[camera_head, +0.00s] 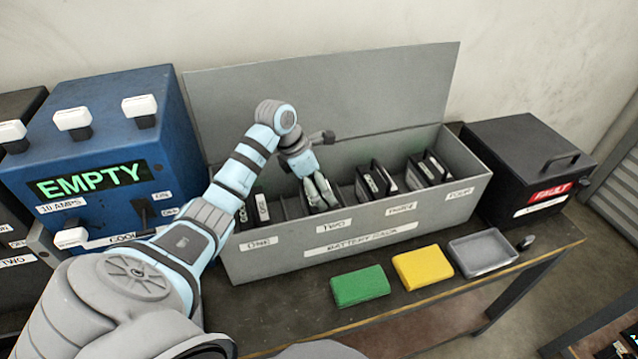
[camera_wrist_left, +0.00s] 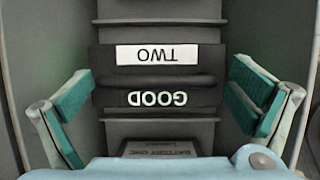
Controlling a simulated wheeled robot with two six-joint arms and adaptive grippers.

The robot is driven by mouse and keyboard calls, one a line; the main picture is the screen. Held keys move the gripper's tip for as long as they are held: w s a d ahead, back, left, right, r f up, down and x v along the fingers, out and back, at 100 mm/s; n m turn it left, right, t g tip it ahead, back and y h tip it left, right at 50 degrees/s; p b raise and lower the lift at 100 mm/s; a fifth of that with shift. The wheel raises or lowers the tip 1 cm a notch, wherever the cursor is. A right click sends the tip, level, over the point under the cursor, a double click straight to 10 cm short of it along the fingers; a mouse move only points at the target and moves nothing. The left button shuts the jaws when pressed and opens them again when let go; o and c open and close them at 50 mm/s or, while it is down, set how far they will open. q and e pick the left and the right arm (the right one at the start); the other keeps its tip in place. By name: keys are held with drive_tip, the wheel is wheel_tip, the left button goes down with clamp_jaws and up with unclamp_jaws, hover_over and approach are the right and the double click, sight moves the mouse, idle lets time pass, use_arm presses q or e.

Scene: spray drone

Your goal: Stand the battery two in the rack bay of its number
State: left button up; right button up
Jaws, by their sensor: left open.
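The battery two (camera_wrist_left: 157,79) is a dark block with a white TWO label and the word GOOD, both upside down in the left wrist view. It stands in the grey rack (camera_head: 360,240), in the bay behind the TWO label on the rack's front. My left gripper (camera_head: 320,200) reaches down into that bay. In the left wrist view its teal-padded fingers (camera_wrist_left: 160,105) are open, one on each side of the battery, with gaps between. In the head view the gripper hides most of the battery. My right gripper does not show.
Other dark batteries stand in the bays labelled THREE (camera_head: 376,181) and FOUR (camera_head: 428,170). The rack's lid (camera_head: 325,100) is up behind. Green (camera_head: 360,286) and yellow (camera_head: 423,267) blocks and a grey tray (camera_head: 484,254) lie in front. A blue EMPTY box (camera_head: 110,150) and black FAULT box (camera_head: 528,165) flank it.

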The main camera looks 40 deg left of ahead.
use_arm(q)
drive_tip(key=shift+a+r, duration=0.2)
drive_tip(key=shift+r, duration=0.2)
drive_tip(key=v, duration=1.1)
drive_tip(key=shift+s, duration=0.1)
